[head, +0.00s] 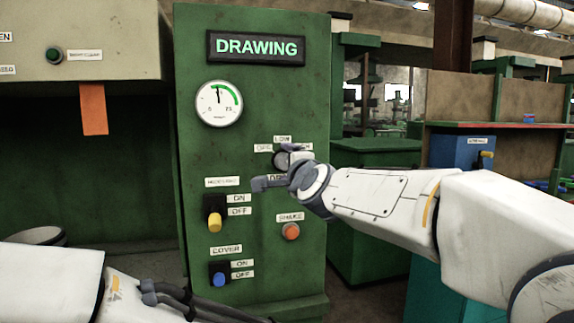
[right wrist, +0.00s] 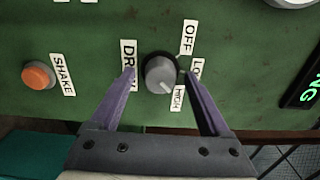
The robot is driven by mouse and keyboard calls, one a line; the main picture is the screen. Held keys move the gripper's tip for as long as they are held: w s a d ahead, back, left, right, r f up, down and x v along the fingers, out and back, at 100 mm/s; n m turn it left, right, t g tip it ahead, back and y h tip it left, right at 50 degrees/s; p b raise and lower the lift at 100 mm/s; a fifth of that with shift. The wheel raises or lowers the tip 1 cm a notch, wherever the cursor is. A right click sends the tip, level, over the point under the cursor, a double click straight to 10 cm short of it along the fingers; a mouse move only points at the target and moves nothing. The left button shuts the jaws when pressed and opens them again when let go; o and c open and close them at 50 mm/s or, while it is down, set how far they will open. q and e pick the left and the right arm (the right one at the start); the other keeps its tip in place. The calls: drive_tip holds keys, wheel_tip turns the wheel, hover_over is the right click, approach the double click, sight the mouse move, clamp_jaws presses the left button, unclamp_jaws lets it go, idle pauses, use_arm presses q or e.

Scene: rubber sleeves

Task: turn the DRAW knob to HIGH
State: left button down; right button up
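The DRAW knob (right wrist: 160,72) is a round grey knob with a dark base on the green panel. Its pale mark points toward the lower right in the right wrist view, at the HIGH label (right wrist: 178,97). In the head view the knob (head: 280,160) is partly hidden by my right gripper (head: 272,168). In the right wrist view my right gripper (right wrist: 158,74) is open, one purple finger on each side of the knob. A gap shows on the left; I cannot tell whether the right finger touches. My left arm is at lower left; its finger opening is unclear.
The green panel carries a lit DRAWING sign (head: 256,48), a dial gauge (head: 219,103), a yellow switch (head: 214,220), a blue switch (head: 219,277) and an orange SHAKE button (head: 290,231) below the knob. An orange tag (head: 93,108) hangs at left.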

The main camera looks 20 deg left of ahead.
drive_tip(key=shift+s, duration=0.1)
drive_tip(key=shift+s+d, duration=0.25)
drive_tip(key=shift+s, duration=0.05)
drive_tip(key=b+v, duration=0.1)
drive_tip(key=v, duration=0.8)
drive_tip(key=shift+s+d+b, duration=0.2)
drive_tip(key=shift+b, duration=0.1)
